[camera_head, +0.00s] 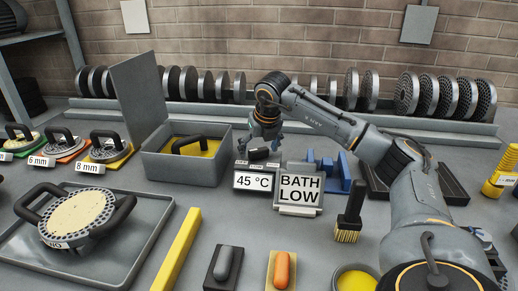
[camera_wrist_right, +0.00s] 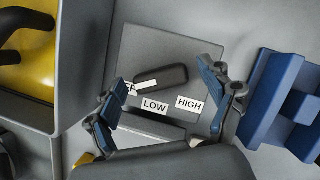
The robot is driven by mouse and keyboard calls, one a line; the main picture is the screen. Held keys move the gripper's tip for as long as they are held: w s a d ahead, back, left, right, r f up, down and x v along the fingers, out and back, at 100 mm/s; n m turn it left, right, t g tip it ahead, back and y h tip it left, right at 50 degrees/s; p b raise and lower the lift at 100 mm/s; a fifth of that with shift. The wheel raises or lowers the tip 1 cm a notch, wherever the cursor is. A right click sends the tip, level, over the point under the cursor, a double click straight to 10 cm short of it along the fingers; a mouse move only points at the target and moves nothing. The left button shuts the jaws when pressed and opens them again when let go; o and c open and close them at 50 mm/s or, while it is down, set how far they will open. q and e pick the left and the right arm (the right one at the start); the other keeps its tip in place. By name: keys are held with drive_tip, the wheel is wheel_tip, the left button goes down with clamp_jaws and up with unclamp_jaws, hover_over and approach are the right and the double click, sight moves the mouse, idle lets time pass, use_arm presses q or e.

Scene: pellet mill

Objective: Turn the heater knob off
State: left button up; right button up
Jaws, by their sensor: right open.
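The heater knob (camera_wrist_right: 161,77) is a black bar-shaped handle on a grey control box (camera_wrist_right: 140,42), seen in the right wrist view. Its left end partly covers a white label ending in F; the LOW (camera_wrist_right: 154,106) and HIGH (camera_wrist_right: 189,104) labels are uncovered. In the head view the knob (camera_head: 259,153) shows small behind the 45 °C display (camera_head: 253,181). My right gripper (camera_wrist_right: 164,75) is open, one finger on each side of the knob, with gaps visible; height above it is unclear. The gripper also shows in the head view (camera_head: 266,137). My left gripper is out of view.
A grey bath with yellow contents (camera_head: 150,168) and an upright lid stands left of the box. A BATH LOW sign (camera_head: 299,190) is in front right, a blue fixture (camera_head: 343,178) right. A brush (camera_head: 350,213) stands nearby; a row of dies (camera_head: 203,85) lines the back.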

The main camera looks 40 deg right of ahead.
drive_tip(key=v, duration=1.2)
idle(0.3)
